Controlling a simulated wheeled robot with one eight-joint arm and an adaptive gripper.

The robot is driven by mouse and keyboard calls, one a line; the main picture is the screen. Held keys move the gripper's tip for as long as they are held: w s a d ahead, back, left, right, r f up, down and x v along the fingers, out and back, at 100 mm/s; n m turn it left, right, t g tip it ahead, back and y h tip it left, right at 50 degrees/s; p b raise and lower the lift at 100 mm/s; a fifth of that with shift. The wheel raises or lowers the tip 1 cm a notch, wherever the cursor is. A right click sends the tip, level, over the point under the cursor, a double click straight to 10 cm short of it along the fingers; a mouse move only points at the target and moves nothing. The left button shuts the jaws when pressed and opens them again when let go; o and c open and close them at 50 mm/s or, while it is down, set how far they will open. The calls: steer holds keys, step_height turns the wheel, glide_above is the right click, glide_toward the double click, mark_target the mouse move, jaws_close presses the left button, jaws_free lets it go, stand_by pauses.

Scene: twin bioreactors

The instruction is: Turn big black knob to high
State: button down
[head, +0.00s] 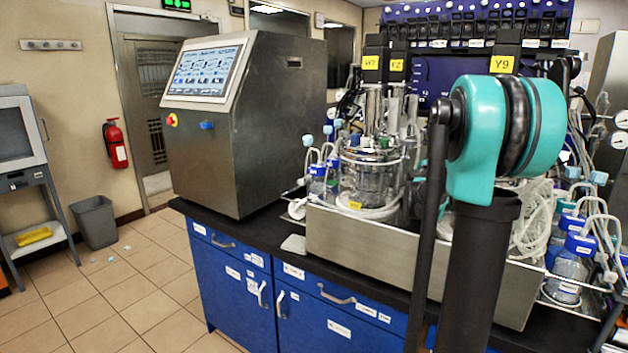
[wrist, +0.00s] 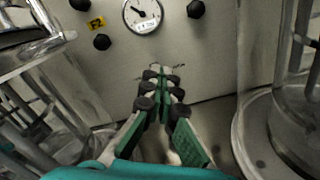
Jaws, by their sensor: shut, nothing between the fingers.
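In the wrist view my gripper (wrist: 162,82) is shut and points at a pale metal panel (wrist: 215,60). Black knobs show on the panel: one at the upper right (wrist: 195,9), one at the left (wrist: 102,41) and one cut by the top edge (wrist: 80,4). Which is the big one I cannot tell. Small dark marks lie on the panel on both sides of my fingertips, and the fingers hide the spot between them. Whether the tips touch anything there is unclear. The head view does not show the gripper or these knobs clearly.
A round gauge (wrist: 142,14) sits above the fingertips, with a yellow label (wrist: 96,22) to its left. Glass vessels flank my gripper, at left (wrist: 40,60) and right (wrist: 285,110). In the head view a touchscreen cabinet (head: 265,120) stands left on the black bench.

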steer(key=shift+s+d+f, duration=0.2)
steer(key=shift+s+d, duration=0.05)
steer(key=shift+d, duration=0.05)
steer(key=shift+s+d+f, duration=0.15)
steer(key=shift+s+f, duration=0.25)
steer(key=shift+s, duration=0.05)
stand_by(0.3)
steer(key=shift+w+d+r, duration=0.1)
steer(key=shift+r, duration=0.1)
stand_by(0.3)
steer(key=shift+s+f, duration=0.1)
steer(key=shift+s, duration=0.35)
steer(key=v, duration=0.4)
steer(key=shift+s+d, duration=0.15)
steer(key=shift+s, duration=0.5)
steer(key=shift+a+r, duration=0.2)
steer(key=shift+a, duration=0.1)
